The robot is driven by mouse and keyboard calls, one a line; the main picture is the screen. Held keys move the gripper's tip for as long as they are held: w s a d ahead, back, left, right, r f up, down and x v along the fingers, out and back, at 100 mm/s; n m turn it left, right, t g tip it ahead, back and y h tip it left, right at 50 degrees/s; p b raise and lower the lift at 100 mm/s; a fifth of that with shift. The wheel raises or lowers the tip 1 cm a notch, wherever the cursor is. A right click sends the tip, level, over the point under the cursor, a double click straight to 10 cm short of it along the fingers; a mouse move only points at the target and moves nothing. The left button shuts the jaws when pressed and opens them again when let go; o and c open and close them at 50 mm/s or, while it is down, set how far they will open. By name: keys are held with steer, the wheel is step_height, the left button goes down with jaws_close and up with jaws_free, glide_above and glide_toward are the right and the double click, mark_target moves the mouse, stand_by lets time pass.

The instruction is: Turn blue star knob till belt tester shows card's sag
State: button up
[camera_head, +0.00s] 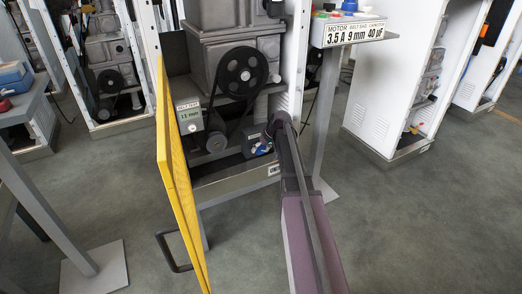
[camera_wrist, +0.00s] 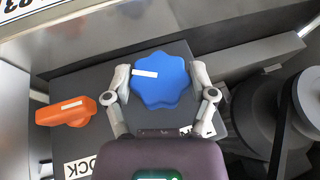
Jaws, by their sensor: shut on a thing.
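The blue star knob (camera_wrist: 168,94) with a white mark sits on a dark block in the wrist view, between the two fingers of my gripper (camera_wrist: 161,76). The fingers are shut on it from both sides. A bit of the blue knob (camera_head: 261,149) shows in the head view, partly hidden by my arm. The belt tester (camera_head: 189,115) is a grey box left of the belt; its green display seems to read 11 mm. The card (camera_head: 354,33) gives motor 3.5 A, belt sag 9 mm and capacitor 40 µF.
An orange lever (camera_wrist: 68,112) is left of the knob, near a label ending in "OCK" (camera_wrist: 82,166). A black belt runs over a large pulley (camera_head: 241,72) above a small pulley (camera_head: 216,142). An open yellow door (camera_head: 177,170) stands left of the cabinet.

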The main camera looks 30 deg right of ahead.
steer(key=shift+f+y, duration=0.15)
steer(key=shift+y, duration=0.15)
steer(key=y+b, duration=0.2)
steer(key=m+y+b, duration=0.1)
steer(key=y, duration=0.1)
steer(key=shift+d+f+b, duration=0.1)
steer(key=shift+f+b, duration=0.1)
steer(key=shift+b, duration=0.2)
steer(key=shift+y+b, duration=0.8)
steer(key=shift+b, duration=0.1)
steer(key=shift+r+m+y+b, duration=0.2)
steer(key=shift+m+y+b, duration=0.1)
steer(key=shift+y, duration=0.1)
steer(key=o, duration=1)
steer(key=shift+o, duration=0.2)
steer(key=shift+r+h+p, duration=0.2)
steer(key=shift+h+p, duration=0.2)
steer(key=shift+p, duration=0.15)
